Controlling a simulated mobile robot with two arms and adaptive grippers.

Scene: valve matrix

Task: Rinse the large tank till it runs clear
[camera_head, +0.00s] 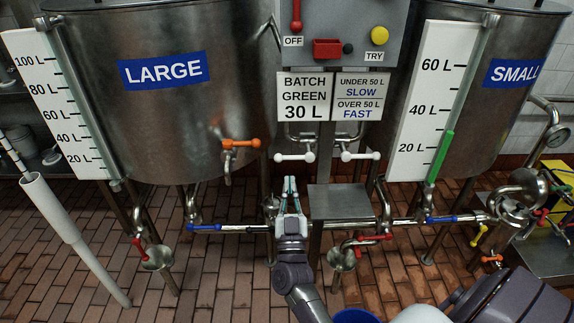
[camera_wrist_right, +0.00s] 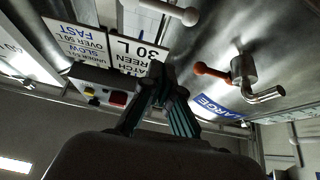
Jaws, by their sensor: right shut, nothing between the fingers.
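The large steel tank (camera_head: 195,110) with a blue LARGE label (camera_head: 163,69) stands at left in the head view. Its white gauge (camera_head: 62,100) shows no coloured column that I can make out. An orange-handled tap (camera_head: 241,143) is on its lower front; it also shows in the wrist view (camera_wrist_right: 212,72). A white-handled valve (camera_head: 295,157) sits to its right, and a blue-handled valve (camera_head: 204,228) is on the pipe below. A red-handled drain valve (camera_head: 138,247) is above a funnel (camera_head: 158,258). My right gripper (camera_head: 290,182) is shut and empty, just below the white-handled valve. My left gripper is out of view.
The small tank (camera_head: 480,130) stands at right, its green gauge column (camera_head: 440,155) near 30 L. Between the tanks is a panel (camera_head: 340,20) with a red lever (camera_head: 296,14), a red box and a yellow button (camera_head: 379,35). Brick floor (camera_head: 220,285) is open in front.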

